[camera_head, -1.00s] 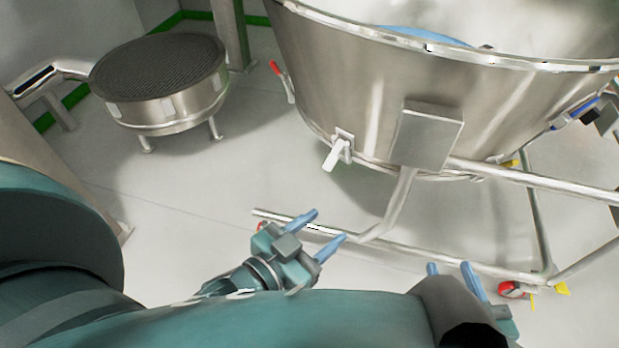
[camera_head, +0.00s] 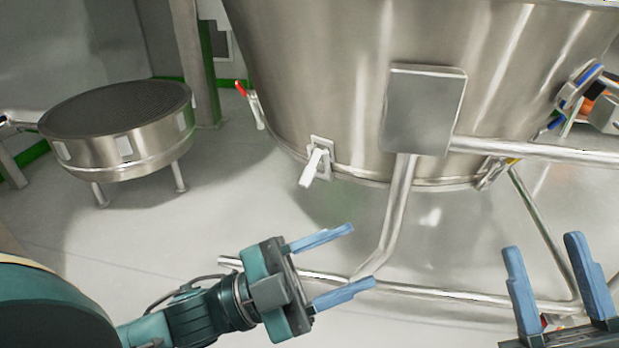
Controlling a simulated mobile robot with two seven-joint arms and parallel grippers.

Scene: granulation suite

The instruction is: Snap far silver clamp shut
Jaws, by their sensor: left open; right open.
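A large steel bowl (camera_head: 300,70) on a tubular frame fills the upper middle. A pale silver clamp lever (camera_head: 315,164) sits on a small plate low on the bowl's front and sticks outward and down. A red-tipped silver clamp (camera_head: 250,104) is further left on the rim. Another silver clamp (camera_head: 490,173) is at the lower right. I cannot tell which one is the far clamp. My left gripper (camera_head: 361,257) is open and empty, below and right of the pale lever. My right gripper (camera_head: 543,245) is open and empty at the lower right, apart from the bowl.
A flat steel plate (camera_head: 425,112) juts from the bowl above a bent tube (camera_head: 390,225). Frame rails (camera_head: 470,295) run low behind both grippers. A round mesh-topped stand (camera_head: 120,140) is at left. Floor between stand and bowl is clear.

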